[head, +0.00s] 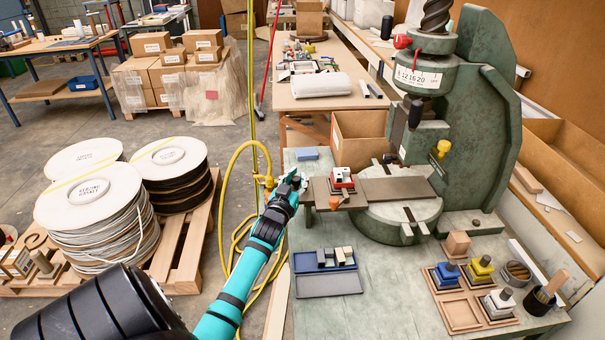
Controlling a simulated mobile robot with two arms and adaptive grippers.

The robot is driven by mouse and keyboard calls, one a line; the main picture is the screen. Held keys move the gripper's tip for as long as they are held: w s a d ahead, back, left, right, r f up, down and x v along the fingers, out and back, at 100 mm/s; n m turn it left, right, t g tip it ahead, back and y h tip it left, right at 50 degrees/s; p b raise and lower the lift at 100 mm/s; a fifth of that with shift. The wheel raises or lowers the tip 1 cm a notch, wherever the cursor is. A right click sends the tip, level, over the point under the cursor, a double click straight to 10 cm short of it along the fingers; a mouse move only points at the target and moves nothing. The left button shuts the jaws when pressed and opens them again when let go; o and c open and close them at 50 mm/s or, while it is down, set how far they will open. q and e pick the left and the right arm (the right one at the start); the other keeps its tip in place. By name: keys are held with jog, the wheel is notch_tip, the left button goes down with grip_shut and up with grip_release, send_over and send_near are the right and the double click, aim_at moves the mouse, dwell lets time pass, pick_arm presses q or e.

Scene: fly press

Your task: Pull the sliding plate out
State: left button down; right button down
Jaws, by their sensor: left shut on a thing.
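The green fly press (478,120) stands on the bench at the right, with its screw and ram above a round bed. The sliding plate (322,191) is a flat brown-grey plate that sticks out to the left of the bed. A small red and white block (342,177) sits on it, and an orange knob (334,202) shows at its front edge. My left gripper (301,181) is shut at the plate's left end; the fingers hide the exact part held. My right gripper is not in view.
On the bench in front are a blue tray with small blocks (334,258), stamps with coloured tops (480,266) and a brush pot (539,301). A cardboard box (358,140) stands behind the plate. A yellow hose (228,190) hangs left of the bench. Cable reels (90,200) sit on a pallet.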

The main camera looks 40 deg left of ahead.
pick_arm(q)
jog(key=shift+d+f, duration=0.25)
jog(key=shift+f, duration=0.3)
jog(key=c, duration=1.5)
grip_release()
jog(key=shift+s, duration=0.1)
jog(key=o, duration=0.4)
jog(key=shift+s+d+r, duration=0.1)
jog(key=shift+d+r, duration=0.05)
jog(key=shift+r, duration=0.25)
jog(key=shift+o, duration=0.2)
jog(key=v, duration=1.1)
jog(key=shift+s, duration=0.4)
jog(key=shift+d, duration=0.1)
